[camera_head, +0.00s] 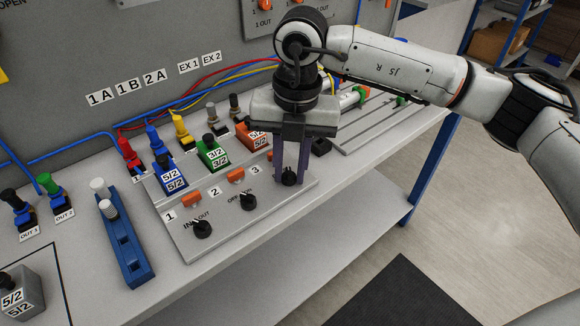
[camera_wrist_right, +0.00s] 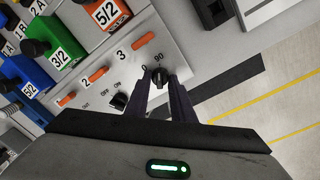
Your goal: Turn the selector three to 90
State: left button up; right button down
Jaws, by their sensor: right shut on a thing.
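Selector three is a black knob (camera_head: 289,178) at the right end of a grey panel (camera_head: 222,238). In the right wrist view the knob (camera_wrist_right: 160,77) sits under the label 3, between the marks 0 and 90. My right gripper (camera_head: 290,177) reaches down from above with its fingers on both sides of this knob, shut on it. The fingertips also show in the right wrist view (camera_wrist_right: 162,84). Where the knob's pointer stands is too small to tell. Selectors one (camera_head: 202,229) and two (camera_head: 248,202) are black knobs to the left. My left gripper is not in view.
Orange blocks (camera_head: 191,199) stand behind the selectors. Behind them are the blue 5/2 (camera_head: 172,178), green 3/2 (camera_head: 212,154) and orange 5/2 valves. A blue block with white knobs (camera_head: 126,247) stands at the left. The table's front edge is close to the panel.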

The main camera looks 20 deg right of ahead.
aim_at(294, 177)
jog(key=shift+w+r, duration=0.1)
jog(key=c, duration=1.6)
grip_release()
jog(key=shift+o, duration=0.4)
notch_tip(294, 177, up, 10)
jog(key=shift+s+d+r, duration=0.15)
jog(key=shift+s+d, duration=0.05)
jog(key=shift+d, duration=0.1)
